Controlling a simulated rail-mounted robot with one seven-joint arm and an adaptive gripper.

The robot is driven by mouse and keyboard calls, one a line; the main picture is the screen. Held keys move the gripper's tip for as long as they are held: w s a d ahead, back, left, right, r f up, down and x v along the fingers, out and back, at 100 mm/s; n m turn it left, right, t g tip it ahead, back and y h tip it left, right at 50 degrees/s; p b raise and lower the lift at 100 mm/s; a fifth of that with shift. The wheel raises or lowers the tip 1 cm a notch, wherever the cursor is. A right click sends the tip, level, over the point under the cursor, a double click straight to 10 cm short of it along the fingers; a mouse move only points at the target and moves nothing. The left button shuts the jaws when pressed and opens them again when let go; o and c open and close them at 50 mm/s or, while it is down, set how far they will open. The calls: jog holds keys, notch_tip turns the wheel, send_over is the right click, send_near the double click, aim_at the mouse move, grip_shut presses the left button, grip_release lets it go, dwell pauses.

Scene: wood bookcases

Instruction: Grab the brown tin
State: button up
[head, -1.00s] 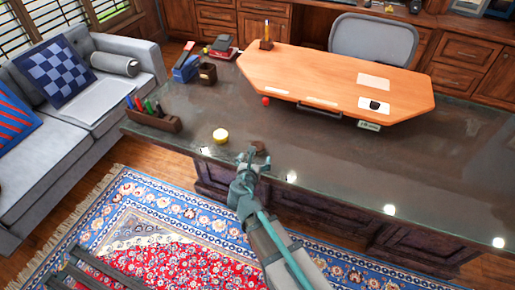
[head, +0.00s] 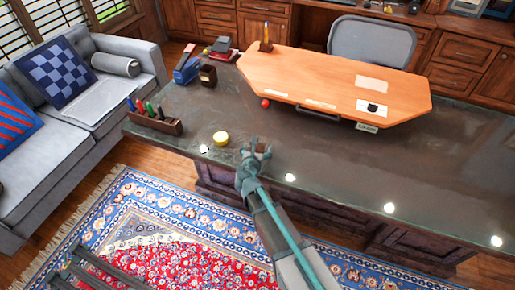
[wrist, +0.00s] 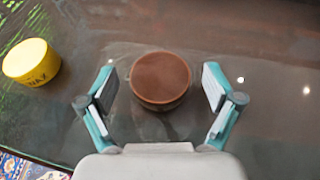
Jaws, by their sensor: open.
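The brown tin (wrist: 161,80) is a short round tin on the dark desk top. In the wrist view it lies between the two spread fingers of my gripper (wrist: 158,88), with a gap on each side and neither finger touching it. In the head view my gripper (head: 254,150) is over the desk's front edge, and the brown tin (head: 263,149) shows partly behind it. My gripper is open and empty. How high it is above the desk is hard to tell.
A yellow tin (wrist: 31,62) stands left of the brown tin, and also shows in the head view (head: 221,138). A pen box (head: 155,120) is farther left. A red ball (head: 265,103) lies near the orange wooden board (head: 330,75). The desk right of the tin is clear.

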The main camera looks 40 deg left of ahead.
jog(key=shift+w+a+f, duration=0.15)
jog(key=shift+w, duration=0.15)
jog(key=c, duration=1.3)
